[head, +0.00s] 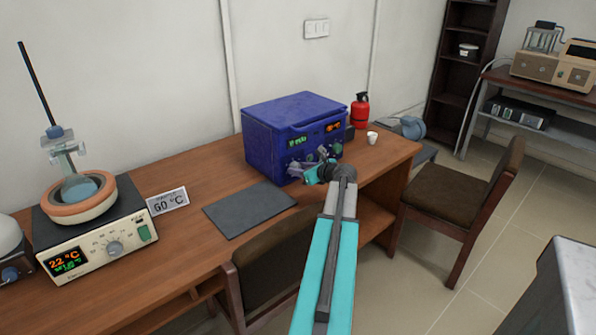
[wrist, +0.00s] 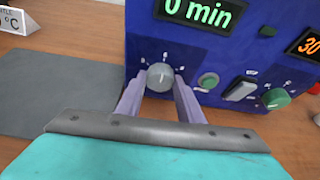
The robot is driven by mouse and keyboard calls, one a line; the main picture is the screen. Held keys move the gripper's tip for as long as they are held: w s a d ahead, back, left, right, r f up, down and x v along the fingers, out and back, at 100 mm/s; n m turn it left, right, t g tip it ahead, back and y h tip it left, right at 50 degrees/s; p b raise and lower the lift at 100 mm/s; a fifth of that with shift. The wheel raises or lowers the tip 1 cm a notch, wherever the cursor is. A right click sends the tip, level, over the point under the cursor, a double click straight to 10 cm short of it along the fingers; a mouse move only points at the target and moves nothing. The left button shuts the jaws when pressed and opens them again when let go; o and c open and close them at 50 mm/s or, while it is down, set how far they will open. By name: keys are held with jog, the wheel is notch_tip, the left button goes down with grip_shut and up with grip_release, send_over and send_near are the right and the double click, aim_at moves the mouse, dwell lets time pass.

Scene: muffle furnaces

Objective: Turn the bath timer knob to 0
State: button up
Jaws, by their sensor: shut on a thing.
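The bath is a blue box (head: 268,130) on the wooden table, with its control panel facing my arm. In the wrist view its timer display (wrist: 200,12) reads "0 min" in green. Below it is the grey round timer knob (wrist: 160,76), with a light pointer mark and small markings around it. My gripper (wrist: 162,84) is at the knob, with one finger on each side, shut on it. In the head view my gripper (head: 316,171) is in front of the panel and hides the knob.
Right of the knob are a green button (wrist: 208,81), a grey rocker switch (wrist: 240,90) and a green knob (wrist: 277,98) under an orange display (wrist: 306,42). A dark mat (head: 247,209) lies in front. A red extinguisher (head: 360,111) and white cup (head: 372,137) stand at right.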

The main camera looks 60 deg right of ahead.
jog(key=shift+w+a, duration=0.15)
jog(key=shift+n, duration=0.3)
jog(key=n+b, duration=0.1)
jog(key=n+h+b, duration=0.1)
jog(key=b, duration=0.1)
jog(key=n+h+b, duration=0.1)
jog(key=shift+w+a+f, duration=0.2)
jog(key=shift+a+f, duration=0.05)
jog(key=n+h+b, duration=0.1)
jog(key=n+b, duration=0.1)
jog(key=b, duration=0.1)
jog(key=shift+b, duration=0.4)
jog(key=shift+h, duration=0.3)
jog(key=shift+r+n+b, duration=0.15)
jog(key=shift+n+b, duration=0.25)
jog(key=shift+b, duration=0.05)
jog(key=o, duration=1)
jog(key=shift+w, duration=0.1)
jog(key=shift+o, duration=0.4)
jog(key=shift+d+h, duration=0.1)
jog(key=shift+h, duration=0.2)
